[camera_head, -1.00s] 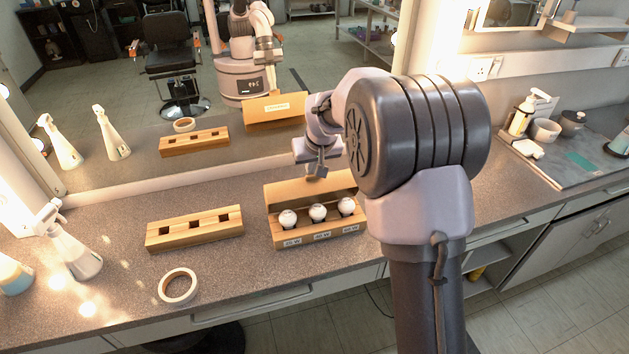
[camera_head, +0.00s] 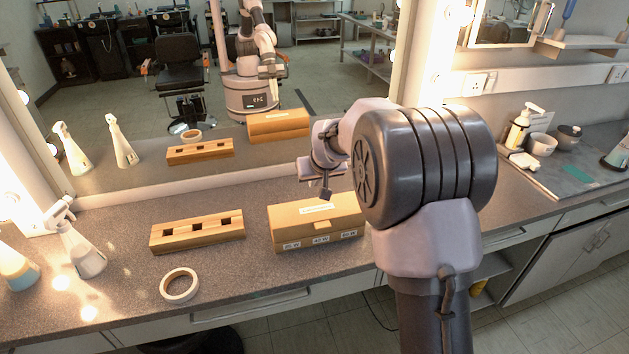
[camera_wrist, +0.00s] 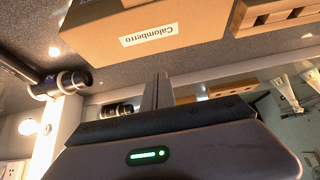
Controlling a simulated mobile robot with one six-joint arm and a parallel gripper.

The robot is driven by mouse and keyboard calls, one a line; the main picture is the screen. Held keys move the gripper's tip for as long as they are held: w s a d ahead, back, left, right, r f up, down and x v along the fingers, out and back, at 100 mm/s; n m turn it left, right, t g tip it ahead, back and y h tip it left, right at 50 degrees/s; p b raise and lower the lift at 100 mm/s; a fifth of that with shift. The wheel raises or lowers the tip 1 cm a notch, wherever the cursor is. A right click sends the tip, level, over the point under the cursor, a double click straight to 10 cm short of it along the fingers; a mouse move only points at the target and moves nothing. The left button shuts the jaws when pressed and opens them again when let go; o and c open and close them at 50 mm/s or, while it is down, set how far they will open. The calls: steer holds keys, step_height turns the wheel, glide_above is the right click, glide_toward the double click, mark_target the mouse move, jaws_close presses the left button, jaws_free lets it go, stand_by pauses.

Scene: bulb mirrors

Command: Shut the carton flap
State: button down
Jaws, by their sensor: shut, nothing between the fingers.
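The cardboard carton (camera_head: 290,236) stands on the counter with its flap (camera_head: 318,210) lying down over the top, so the bulbs inside are hidden. A front tab (camera_head: 322,224) hangs over the front edge above the small labels. In the wrist view the carton (camera_wrist: 195,40) shows upside down, with its white name label (camera_wrist: 149,35). My gripper (camera_head: 325,193) is shut and empty, just above and behind the flap's back part. I cannot tell whether it touches the carton. In the wrist view, the fingers (camera_wrist: 156,90) point toward the carton.
A wooden block with square holes (camera_head: 197,232) stands left of the carton, with a tape roll (camera_head: 180,286) in front. Spray bottles (camera_head: 80,250) stand at the far left. The mirror (camera_head: 180,130) rises behind. Bare counter lies between block and carton.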

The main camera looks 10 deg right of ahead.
step_height(320, 180, up, 5)
steer(key=p, duration=0.4)
steer(key=s+f+b, duration=0.1)
steer(key=s+f, duration=0.2)
steer(key=s, duration=0.6)
steer(key=s+a+r+m, duration=0.2)
steer(key=s+a+r, duration=0.2)
steer(key=s+r, duration=0.7)
steer(key=s+a+m+g+y, duration=0.1)
steer(key=s+a+m, duration=0.1)
steer(key=s, duration=1.9)
steer(key=shift+a+f+m+y, duration=0.15)
steer(key=shift+a+m+y, duration=0.15)
steer(key=shift+a+y, duration=0.15)
steer(key=shift+s, duration=0.1)
